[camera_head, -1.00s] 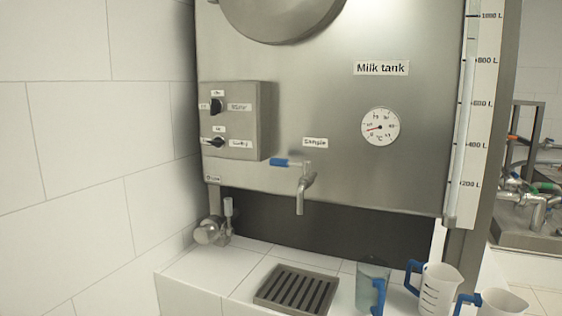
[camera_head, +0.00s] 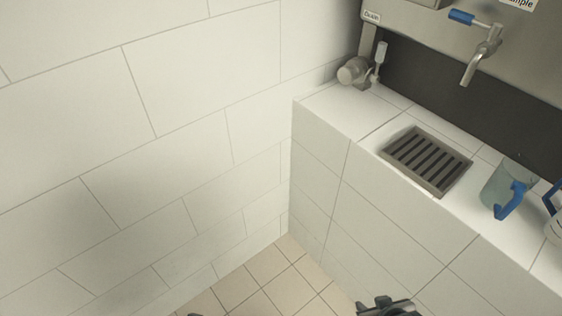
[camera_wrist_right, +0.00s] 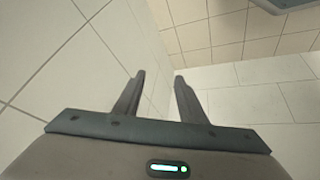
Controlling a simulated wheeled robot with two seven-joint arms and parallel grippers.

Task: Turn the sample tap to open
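The sample tap (camera_head: 480,55) is at the upper right of the head view, on the front of the milk tank (camera_head: 425,27). Its spout points down, and its blue lever handle (camera_head: 461,17) sticks out to the left. My right gripper (camera_head: 388,306) shows at the bottom edge of the head view, low in front of the tiled ledge and well away from the tap. In the right wrist view its two fingers (camera_wrist_right: 160,78) are apart with nothing between them. My left gripper cannot be made out in the head view; only a small dark piece shows at the bottom edge.
A drain grate (camera_head: 427,160) is set in the white tiled ledge (camera_head: 335,108) below the tap. A clear jug with a blue handle (camera_head: 508,186) stands right of it. A drain valve (camera_head: 361,72) is at the ledge's left end. A tiled wall (camera_head: 140,130) fills the left.

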